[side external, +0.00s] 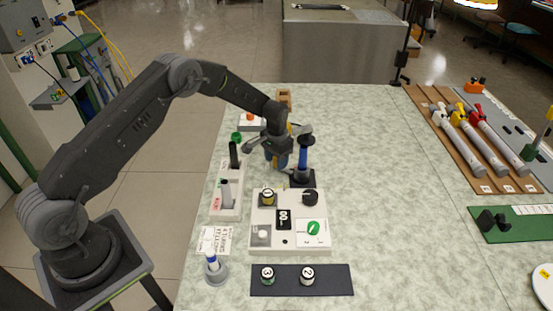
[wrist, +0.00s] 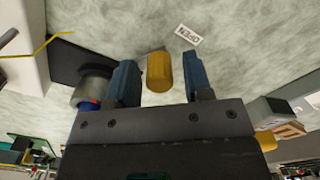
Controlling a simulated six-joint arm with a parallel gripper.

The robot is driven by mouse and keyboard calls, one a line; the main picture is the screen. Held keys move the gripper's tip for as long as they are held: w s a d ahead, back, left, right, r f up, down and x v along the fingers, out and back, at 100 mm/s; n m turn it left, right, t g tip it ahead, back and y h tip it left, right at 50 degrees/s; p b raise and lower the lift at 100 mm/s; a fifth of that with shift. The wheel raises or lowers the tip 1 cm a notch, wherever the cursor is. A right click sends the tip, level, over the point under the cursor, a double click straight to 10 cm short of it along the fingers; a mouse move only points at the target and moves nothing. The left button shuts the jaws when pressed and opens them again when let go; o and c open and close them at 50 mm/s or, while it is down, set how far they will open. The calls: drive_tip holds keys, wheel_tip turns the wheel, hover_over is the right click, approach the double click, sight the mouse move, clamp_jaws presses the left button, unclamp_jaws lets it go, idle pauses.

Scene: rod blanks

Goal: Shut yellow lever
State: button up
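In the wrist view a yellow piece (wrist: 158,72), rounded like a short lever handle, shows between my two blue fingers. A gap shows on each side of it, and I cannot tell how far beyond the fingertips it lies. My gripper (wrist: 159,62) is open. A white label reading OPEN (wrist: 189,37) lies on the surface just past it. In the side view my gripper (side external: 279,161) is low over the table, left of an upright blue rod (side external: 303,152), and largely hides what is beneath it. Another yellow handle (side external: 459,107) tops a pipe on the right rack.
The blue rod stands on a dark base (side external: 302,179) close to my gripper. A pale panel (side external: 290,218) with knobs is in front. A white rack (side external: 226,201) with dark-topped rods is at left. The table's middle right is clear.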

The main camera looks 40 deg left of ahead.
clamp_jaws()
drive_tip(key=shift+s, duration=0.1)
idle(0.4)
drive_tip(key=shift+s+d+n, duration=0.2)
drive_tip(key=shift+s+n, duration=0.2)
drive_tip(key=shift+n, duration=0.25)
drive_tip(key=shift+s+d+n, duration=0.15)
drive_tip(key=shift+s+n, duration=0.25)
drive_tip(key=shift+n, duration=0.25)
drive_tip(key=s+d+n, duration=0.1)
drive_tip(key=n, duration=0.1)
drive_tip(key=shift+s+n, duration=0.3)
drive_tip(key=shift+s, duration=0.1)
drive_tip(key=shift+s+d+n, duration=0.65)
drive_tip(key=shift+d+n, duration=0.1)
drive_tip(key=shift+n, duration=0.45)
drive_tip(key=shift+s+d+n, duration=0.25)
drive_tip(key=shift+d+n, duration=0.2)
drive_tip(key=shift+n, duration=0.2)
drive_tip(key=shift+s+d+n, duration=0.25)
drive_tip(key=shift+d+n, duration=0.2)
drive_tip(key=shift+n, duration=0.2)
